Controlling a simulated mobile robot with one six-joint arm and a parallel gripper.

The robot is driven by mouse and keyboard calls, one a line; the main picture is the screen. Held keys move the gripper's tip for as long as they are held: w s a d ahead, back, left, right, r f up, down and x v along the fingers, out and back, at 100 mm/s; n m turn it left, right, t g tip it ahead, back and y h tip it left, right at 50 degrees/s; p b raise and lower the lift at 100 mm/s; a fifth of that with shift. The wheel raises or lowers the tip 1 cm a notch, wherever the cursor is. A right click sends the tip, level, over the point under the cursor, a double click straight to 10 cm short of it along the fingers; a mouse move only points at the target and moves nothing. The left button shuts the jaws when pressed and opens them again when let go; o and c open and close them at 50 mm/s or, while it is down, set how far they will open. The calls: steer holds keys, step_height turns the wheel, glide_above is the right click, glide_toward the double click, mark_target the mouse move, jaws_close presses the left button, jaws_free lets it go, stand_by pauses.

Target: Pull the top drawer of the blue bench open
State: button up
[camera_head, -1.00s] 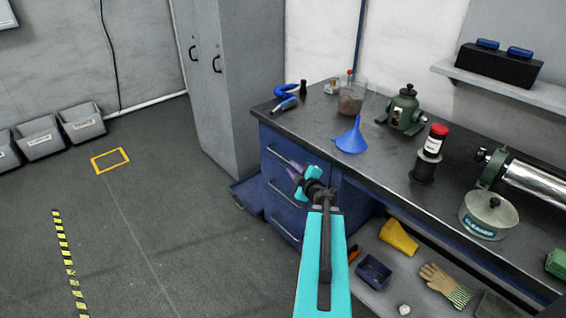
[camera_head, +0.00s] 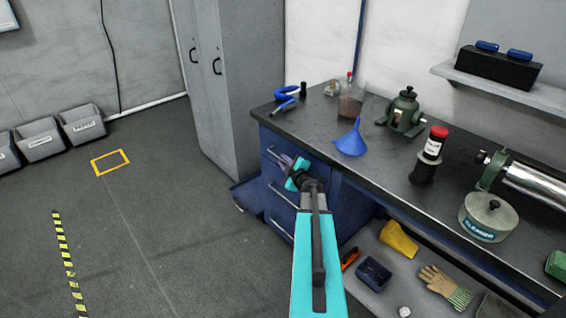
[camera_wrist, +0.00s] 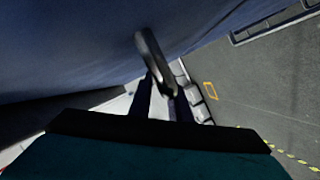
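The blue bench (camera_head: 347,212) has a dark worktop and a stack of drawers at its left end. The top drawer (camera_head: 267,141) looks closed, with a pale bar handle (camera_head: 272,154) on its front. My gripper (camera_head: 286,161) is at that handle, in front of the top drawer, and hides part of it. In the wrist view, the dark handle bar (camera_wrist: 153,57) runs down toward the space between my two fingers (camera_wrist: 162,106). The fingers are apart, with a gap showing between them. Whether they touch the bar cannot be told.
A grey cabinet (camera_head: 225,90) stands behind left. A blue funnel (camera_head: 351,140) and a green-based machine (camera_head: 404,115) are on the worktop. The floor (camera_head: 165,220) at the left is mostly clear.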

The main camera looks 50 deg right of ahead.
steer(key=shift+w+d+f, duration=0.1)
steer(key=shift+w+d, duration=0.05)
steer(key=shift+w, duration=0.2)
